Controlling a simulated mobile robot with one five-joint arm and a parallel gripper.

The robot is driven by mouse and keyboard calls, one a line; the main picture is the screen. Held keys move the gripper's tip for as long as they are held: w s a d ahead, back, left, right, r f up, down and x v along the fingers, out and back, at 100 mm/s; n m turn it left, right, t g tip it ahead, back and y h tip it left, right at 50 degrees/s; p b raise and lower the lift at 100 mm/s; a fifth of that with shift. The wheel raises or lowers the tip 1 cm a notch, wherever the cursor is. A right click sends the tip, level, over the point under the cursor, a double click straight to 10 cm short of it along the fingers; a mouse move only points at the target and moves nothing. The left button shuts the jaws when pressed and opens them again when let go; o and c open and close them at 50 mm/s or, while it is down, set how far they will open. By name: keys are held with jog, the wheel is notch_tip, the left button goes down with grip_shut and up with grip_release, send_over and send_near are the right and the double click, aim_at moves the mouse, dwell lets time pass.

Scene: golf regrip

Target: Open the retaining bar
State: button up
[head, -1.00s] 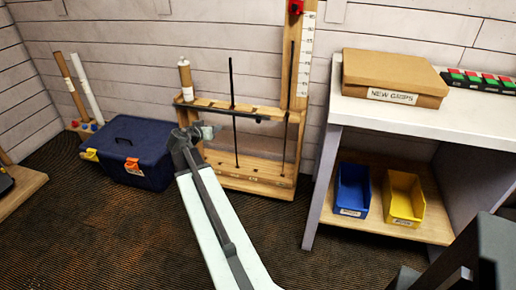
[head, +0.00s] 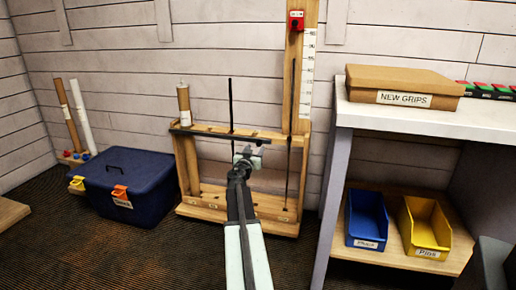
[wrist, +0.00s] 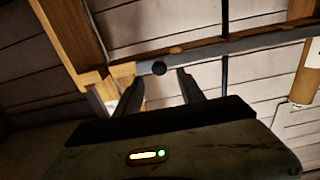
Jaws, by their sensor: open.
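The retaining bar (head: 212,133) is a dark, thin bar across the top front of the wooden rack (head: 240,205). In the wrist view the bar (wrist: 235,43) runs from the upper right to a wooden post near the middle. A round black knob (wrist: 158,68) sits near that end of the bar. My gripper (head: 250,153) is in front of the rack's upper rail, right of its middle. In the wrist view its open fingers (wrist: 156,84) point at the knob, one to each side; I cannot tell whether they touch it.
Two thin dark shafts, one at mid-rack (head: 231,105) and one at right (head: 293,110), stand upright. A blue toolbox (head: 130,190) is on the floor at left. At right, a workbench (head: 400,118) holds a cardboard box (head: 395,80) above blue (head: 367,220) and yellow (head: 425,230) bins.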

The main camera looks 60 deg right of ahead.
aim_at(258, 144)
jog(key=x, duration=0.4)
jog(key=shift+w+d, duration=0.1)
jog(key=shift+d, duration=0.15)
grip_shut()
jog(key=shift+a, duration=0.1)
dwell(1.0)
